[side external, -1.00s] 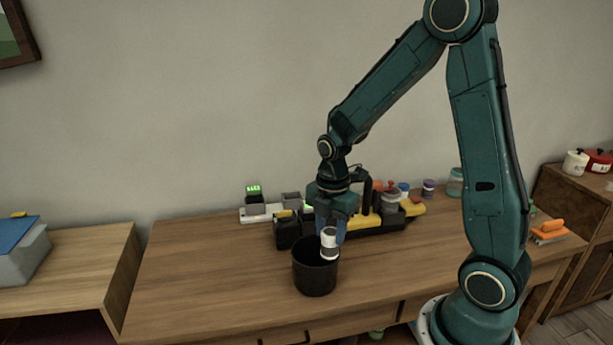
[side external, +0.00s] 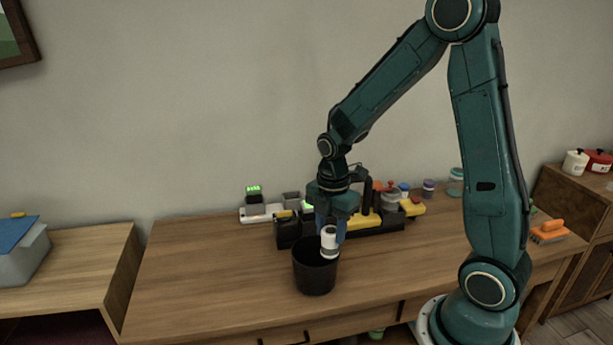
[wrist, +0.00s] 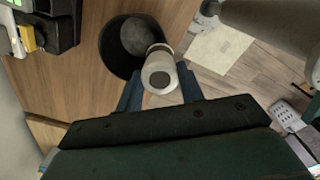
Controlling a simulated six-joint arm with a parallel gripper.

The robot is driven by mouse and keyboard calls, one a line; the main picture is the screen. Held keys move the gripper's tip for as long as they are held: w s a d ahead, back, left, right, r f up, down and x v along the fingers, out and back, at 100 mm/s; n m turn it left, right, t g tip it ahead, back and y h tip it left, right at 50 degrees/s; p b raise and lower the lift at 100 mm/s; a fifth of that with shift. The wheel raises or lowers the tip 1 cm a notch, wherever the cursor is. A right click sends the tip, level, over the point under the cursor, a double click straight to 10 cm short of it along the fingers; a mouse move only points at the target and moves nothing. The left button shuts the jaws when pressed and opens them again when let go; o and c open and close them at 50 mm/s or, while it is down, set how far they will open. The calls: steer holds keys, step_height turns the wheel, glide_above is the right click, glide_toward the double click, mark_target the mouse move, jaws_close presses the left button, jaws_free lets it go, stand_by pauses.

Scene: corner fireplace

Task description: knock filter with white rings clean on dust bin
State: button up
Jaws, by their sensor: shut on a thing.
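The filter with white rings (side external: 329,242) is a small cylinder with white bands and a darker grey middle. My gripper (side external: 331,230) points down and is shut on it. The filter is at the right part of the mouth of the black dust bin (side external: 314,278), its lower end overlapping the rim; I cannot tell whether they touch. In the wrist view, the filter (wrist: 159,73) shows a pale end with a grey centre, between my gripper's blue fingers (wrist: 160,88). The round dark bin (wrist: 112,48) lies behind it, partly hidden by the filter.
The bin stands on a wooden table (side external: 210,275). Behind it are a black and yellow tool (side external: 368,219), a dark boxy item (side external: 288,230) and several small jars. A device with a green display (side external: 254,192) is at the back. The table's left part is clear.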

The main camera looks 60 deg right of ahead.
step_height(320, 180, down, 2)
steer(key=shift+f, duration=0.1)
steer(key=shift+c, duration=0.9)
steer(key=shift+r, duration=1.15)
step_height(320, 180, down, 3)
steer(key=shift+r, duration=0.85)
jaws_close()
steer(key=shift+r, duration=0.7)
